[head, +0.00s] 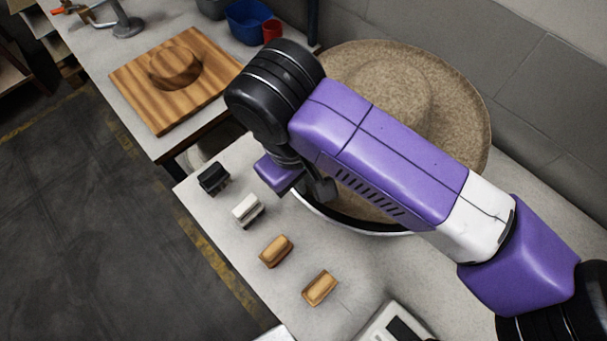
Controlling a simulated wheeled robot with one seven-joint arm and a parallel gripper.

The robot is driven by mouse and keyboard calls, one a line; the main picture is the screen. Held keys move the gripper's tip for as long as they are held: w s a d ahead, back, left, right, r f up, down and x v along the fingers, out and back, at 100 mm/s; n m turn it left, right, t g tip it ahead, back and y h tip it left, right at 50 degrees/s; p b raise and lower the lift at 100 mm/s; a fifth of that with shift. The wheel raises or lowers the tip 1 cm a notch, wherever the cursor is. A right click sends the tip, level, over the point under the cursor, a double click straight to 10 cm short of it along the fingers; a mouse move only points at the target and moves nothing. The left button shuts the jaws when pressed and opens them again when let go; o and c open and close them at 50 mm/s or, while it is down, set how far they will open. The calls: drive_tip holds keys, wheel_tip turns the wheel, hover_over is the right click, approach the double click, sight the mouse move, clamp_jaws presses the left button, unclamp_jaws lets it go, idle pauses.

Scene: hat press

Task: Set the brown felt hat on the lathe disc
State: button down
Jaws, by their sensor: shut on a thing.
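The brown felt hat (456,92), mottled tan with a wide brim and round crown, is at the back right of the near table. My arm crosses in front and hides much of its left and front. The lathe disc (352,224) shows only as a pale and dark curved rim below the front of the hat. The hat is over it; I cannot tell whether they touch. My gripper (322,192) is at the left front edge of the brim, shut on the hat; the grip itself is mostly hidden by my wrist.
A row of small brushes, black (213,178), white (248,210) and wooden (276,251), lies along the table's left edge. A white device (392,325) is at the front. A wooden hat block (172,75) and a blue bin (247,20) stand on the far table. A grey wall is behind.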

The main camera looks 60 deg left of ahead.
drive_tip(key=shift+f, duration=0.5)
drive_tip(key=c, duration=1.5)
unclamp_jaws()
drive_tip(key=shift+o, duration=0.2)
drive_tip(key=shift+r, duration=0.1)
wheel_tip(320, 180, up, 8)
drive_tip(key=s, duration=0.1)
drive_tip(key=shift+d+f+b, duration=0.15)
drive_tip(key=shift+f+b, duration=0.05)
drive_tip(key=shift+b, duration=0.25)
